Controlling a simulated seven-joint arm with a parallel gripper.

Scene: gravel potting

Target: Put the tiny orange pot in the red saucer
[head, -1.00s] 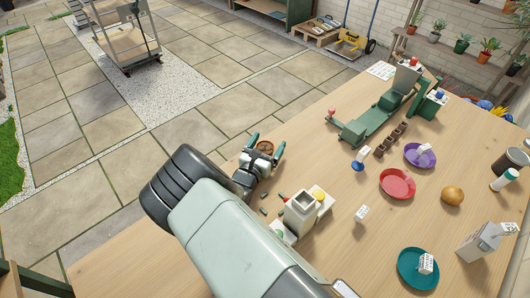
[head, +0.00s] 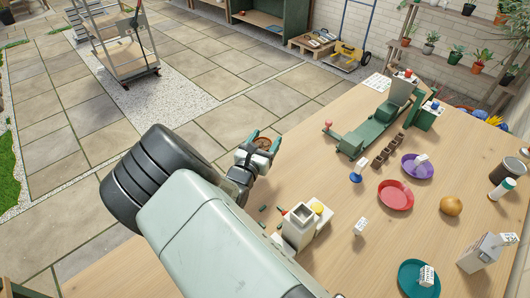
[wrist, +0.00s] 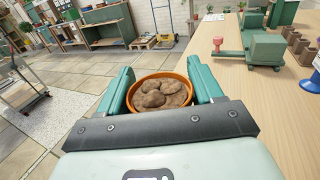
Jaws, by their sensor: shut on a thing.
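The tiny orange pot (wrist: 161,78) is filled with brown lumps and sits between the two green fingers of my gripper (wrist: 163,88) in the wrist view. My gripper is shut on it. In the head view the pot (head: 264,141) shows small and partly hidden at the tip of my gripper (head: 262,144), near the table's left edge. The red saucer (head: 396,195) lies on the table to the right of my gripper, well apart from it, and looks empty.
A purple saucer (head: 427,166) and a teal saucer (head: 410,276) hold small white labelled blocks. A white container (head: 299,226) stands between my arm and the red saucer. A green bench device (head: 366,132) and brown pots (head: 387,150) are behind.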

